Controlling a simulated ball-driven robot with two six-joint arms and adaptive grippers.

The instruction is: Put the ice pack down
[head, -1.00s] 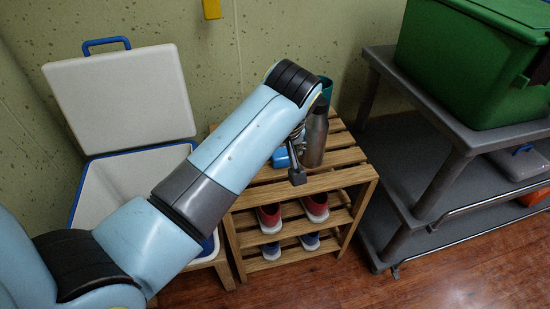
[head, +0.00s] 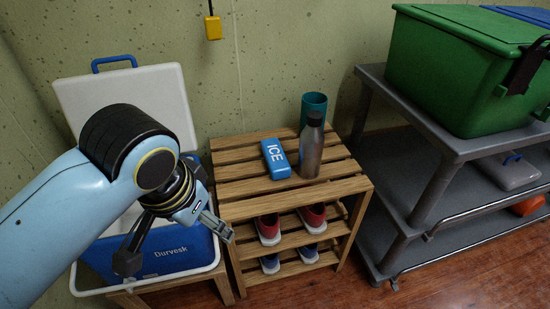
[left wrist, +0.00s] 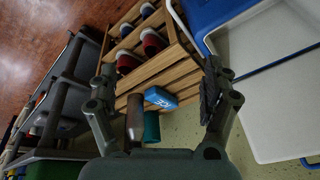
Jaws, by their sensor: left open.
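The blue ice pack (head: 276,159), marked ICE, lies flat on the top slats of the wooden shoe rack (head: 240,187). It also shows in the left wrist view (left wrist: 160,97), between my open fingers but farther off. My left gripper (head: 178,245) is open and empty, left of the rack and in front of the cooler (head: 203,246), apart from the ice pack. In the left wrist view its fingers (left wrist: 160,92) are spread wide. My right gripper is not in view.
A grey metal bottle (head: 311,150) and a teal cup (head: 314,104) stand right of the ice pack. Shoes (head: 268,229) sit on the lower rack shelves. The cooler's white lid (head: 125,100) stands open. A grey shelf unit (head: 440,150) with a green bin (head: 450,75) is at right.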

